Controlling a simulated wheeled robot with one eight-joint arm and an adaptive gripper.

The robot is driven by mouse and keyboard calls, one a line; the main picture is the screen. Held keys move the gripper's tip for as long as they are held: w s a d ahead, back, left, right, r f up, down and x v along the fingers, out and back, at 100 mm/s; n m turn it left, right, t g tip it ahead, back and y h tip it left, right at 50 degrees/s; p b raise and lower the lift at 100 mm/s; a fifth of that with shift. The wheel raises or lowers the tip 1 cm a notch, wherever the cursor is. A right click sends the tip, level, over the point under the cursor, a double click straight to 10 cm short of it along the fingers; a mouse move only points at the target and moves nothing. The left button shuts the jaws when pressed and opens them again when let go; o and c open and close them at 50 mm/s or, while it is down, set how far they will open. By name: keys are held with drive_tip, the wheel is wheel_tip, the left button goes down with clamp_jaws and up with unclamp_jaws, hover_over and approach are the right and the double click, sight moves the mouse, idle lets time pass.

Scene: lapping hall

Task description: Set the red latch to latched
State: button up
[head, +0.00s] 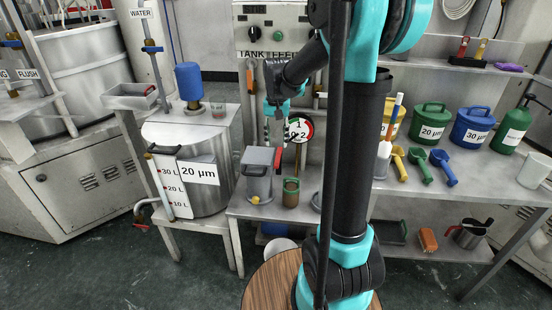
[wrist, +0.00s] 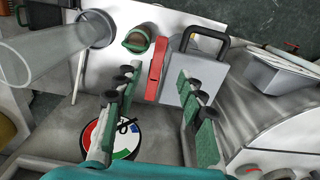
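The red latch (wrist: 157,68) is a flat red bar on the side of a grey box (wrist: 192,88) with a black handle on top. In the head view the latch (head: 278,159) shows at the right side of the box (head: 257,186), on the metal bench. My gripper (wrist: 158,80) is open and empty, its green-padded fingers spread wide. In the wrist view the latch and part of the box appear between the fingers. In the head view my gripper (head: 276,122) hangs above the box. I cannot tell whether the fingers touch anything, or the latch's setting.
A green-rimmed brown container (head: 291,192) stands right of the box. A round coloured dial (head: 299,129) is behind. The steel 20 µm tank (head: 207,190) is at left. A clear cylinder (wrist: 50,50) shows in the wrist view. Scoops (head: 418,165) and lidded tubs lie farther right.

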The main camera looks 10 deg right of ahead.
sight(277, 162)
wheel_tip(277, 162, down, 8)
drive_tip(key=shift+d+f, duration=0.1)
drive_tip(key=shift+f, duration=0.1)
drive_tip(key=shift+c, duration=0.4)
clamp_jaws()
